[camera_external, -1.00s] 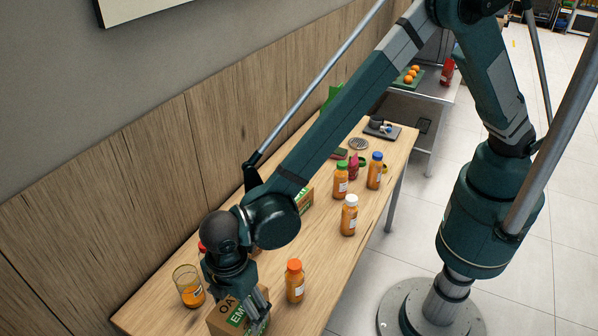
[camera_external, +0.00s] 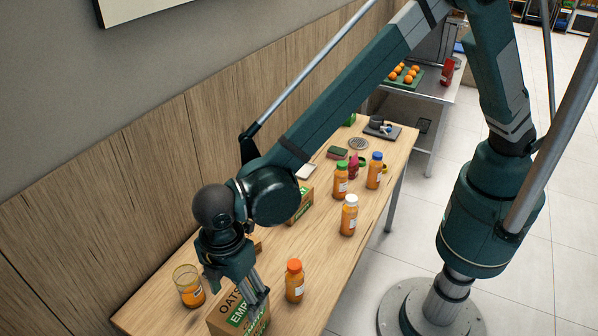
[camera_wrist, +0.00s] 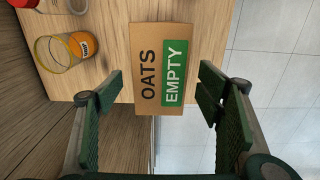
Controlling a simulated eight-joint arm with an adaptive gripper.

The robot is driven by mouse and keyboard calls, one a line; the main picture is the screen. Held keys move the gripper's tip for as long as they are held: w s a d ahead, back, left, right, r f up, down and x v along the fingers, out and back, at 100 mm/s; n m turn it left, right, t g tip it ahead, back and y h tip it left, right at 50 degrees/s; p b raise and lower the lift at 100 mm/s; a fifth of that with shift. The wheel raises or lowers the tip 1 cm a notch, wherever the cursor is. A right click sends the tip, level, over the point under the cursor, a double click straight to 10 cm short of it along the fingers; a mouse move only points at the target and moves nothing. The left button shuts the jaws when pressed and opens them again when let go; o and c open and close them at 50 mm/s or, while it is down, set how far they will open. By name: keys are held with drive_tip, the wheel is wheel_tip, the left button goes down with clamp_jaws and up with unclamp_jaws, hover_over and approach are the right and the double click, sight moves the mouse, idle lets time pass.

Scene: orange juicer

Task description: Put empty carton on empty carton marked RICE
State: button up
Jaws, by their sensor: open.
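A brown carton (camera_external: 224,318) with a green label stands at the table's near end; its label reads OATS EMPTY in the wrist view (camera_wrist: 147,70). My gripper (camera_external: 252,298) is open above it, fingers pointing down. In the wrist view my gripper (camera_wrist: 160,88) has its fingers apart, one on each side of the carton's lower part in the picture. A second carton (camera_external: 303,207) with a green label stands farther along the table, partly hidden by my arm. Its lettering is not readable, so I cannot confirm RICE.
An orange-capped bottle (camera_external: 294,281) stands close right of the OATS carton. A glass with orange contents (camera_external: 188,288) stands to its left. White-capped (camera_external: 349,216), green-capped (camera_external: 341,180) and blue-capped (camera_external: 375,171) bottles stand farther along.

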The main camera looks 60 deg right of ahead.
drive_tip(key=shift+r, duration=2.8)
drive_tip(key=shift+w+d+r, duration=0.15)
drive_tip(key=shift+d, duration=0.1)
drive_tip(key=w+d+r+m+t+y, duration=0.1)
drive_tip(key=w+d+r+m, duration=0.15)
drive_tip(key=d+r, duration=0.75)
drive_tip(key=w+d+r+m+t, duration=0.1)
drive_tip(key=w+d+r+m, duration=0.15)
drive_tip(key=d, duration=1.35)
drive_tip(key=w+d+r+m+t+y, duration=0.1)
drive_tip(key=w+d+r+m, duration=0.15)
drive_tip(key=d+r, duration=0.75)
drive_tip(key=s+d+m+t, duration=0.1)
drive_tip(key=s+d+m, duration=0.25)
drive_tip(key=d, duration=0.75)
drive_tip(key=s+d+m+t, duration=0.15)
drive_tip(key=s+d, duration=0.35)
drive_tip(key=d, duration=0.7)
drive_tip(key=s+d+f+m+t+h, duration=0.1)
drive_tip(key=s+d+m, duration=0.4)
drive_tip(key=s+d, duration=0.5)
drive_tip(key=d+f+h, duration=0.1)
drive_tip(key=d+f, duration=0.1)
drive_tip(key=d, duration=0.1)
drive_tip(key=shift+s+d+t, duration=0.25)
drive_tip(key=shift+t, duration=0.1)
